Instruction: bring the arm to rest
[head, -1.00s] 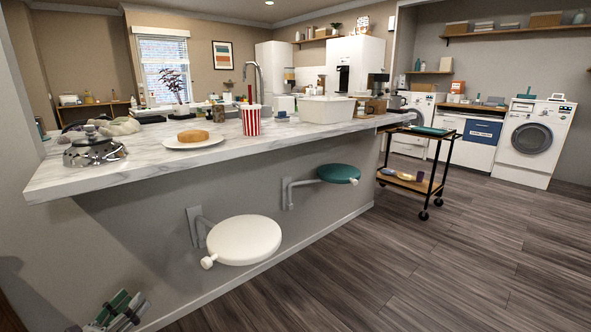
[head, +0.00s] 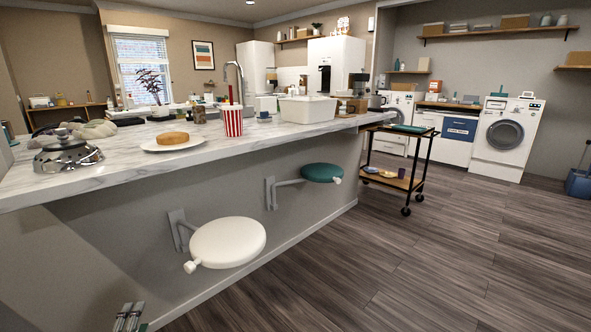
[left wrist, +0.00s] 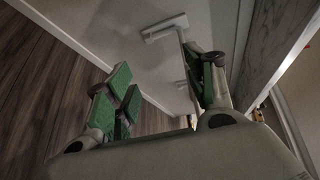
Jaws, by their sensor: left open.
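My left gripper (head: 129,312) shows at the bottom left edge of the head view, low in front of the counter's grey side wall. Only part of it is in the picture. In the left wrist view the left gripper (left wrist: 165,82) has its green-padded fingers spread apart, with nothing between them. It is apart from the counter wall, and a wall bracket (left wrist: 165,27) shows beyond the fingers. My right gripper is in neither view.
A marble counter (head: 110,172) overhangs on the left, bearing a metal kettle (head: 68,155), plate and striped cup (head: 233,122). A white stool seat (head: 228,243) and green seat (head: 322,172) project from its wall. A trolley (head: 395,180) stands right. The wooden floor (head: 450,260) is clear.

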